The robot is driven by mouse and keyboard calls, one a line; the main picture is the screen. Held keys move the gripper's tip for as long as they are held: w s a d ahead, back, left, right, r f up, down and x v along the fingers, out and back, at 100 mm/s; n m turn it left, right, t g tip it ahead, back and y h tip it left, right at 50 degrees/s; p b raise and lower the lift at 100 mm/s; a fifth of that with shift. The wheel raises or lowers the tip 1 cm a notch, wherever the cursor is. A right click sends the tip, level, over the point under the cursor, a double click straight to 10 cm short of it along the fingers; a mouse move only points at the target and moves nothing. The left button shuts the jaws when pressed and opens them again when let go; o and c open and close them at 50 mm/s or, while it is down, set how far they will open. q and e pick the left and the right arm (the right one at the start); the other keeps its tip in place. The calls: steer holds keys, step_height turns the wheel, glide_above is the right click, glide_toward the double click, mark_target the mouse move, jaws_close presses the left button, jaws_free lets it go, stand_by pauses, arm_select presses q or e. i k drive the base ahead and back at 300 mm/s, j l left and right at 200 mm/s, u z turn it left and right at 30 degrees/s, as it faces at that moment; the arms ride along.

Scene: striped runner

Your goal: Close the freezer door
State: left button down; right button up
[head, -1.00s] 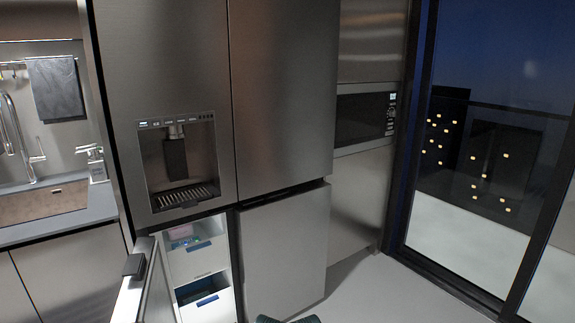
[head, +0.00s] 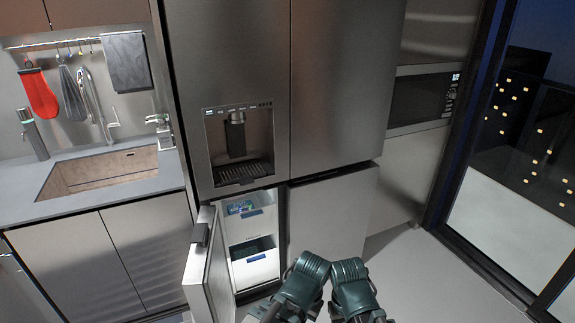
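The freezer door (head: 209,267) is the lower left door of a steel fridge. In the head view it stands wide open, swung out toward me, with a dark handle (head: 201,235) near its top. Behind it the freezer compartment shows white drawers (head: 252,224) with blue labels. The lower right door (head: 334,212) has its top edge standing a little proud of the fridge; I cannot tell whether it is fully shut. Two green links of my arms show at the bottom centre, in front of the fridge and right of the open door. Neither gripper can be made out.
A counter with a sink (head: 97,172) and lower cabinets (head: 100,262) is left of the fridge. A built-in microwave (head: 422,100) and a tall window (head: 520,150) are on the right. Grey floor (head: 420,275) is clear at the lower right.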

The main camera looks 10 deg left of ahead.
mark_target(207, 285)
steer(key=k+j, duration=0.15)
steer(key=j, duration=0.2)
steer(key=k+j, duration=0.15)
steer(key=j, duration=0.2)
steer(key=k+j, duration=0.15)
steer(key=j, duration=0.25)
steer(key=k+j+u, duration=0.1)
steer(key=j, duration=0.25)
steer(key=k+j, duration=0.2)
steer(key=j, duration=0.15)
steer(key=k+j, duration=0.15)
steer(key=j, duration=0.25)
steer(key=i+j+u, duration=0.2)
steer(key=i+u, duration=0.15)
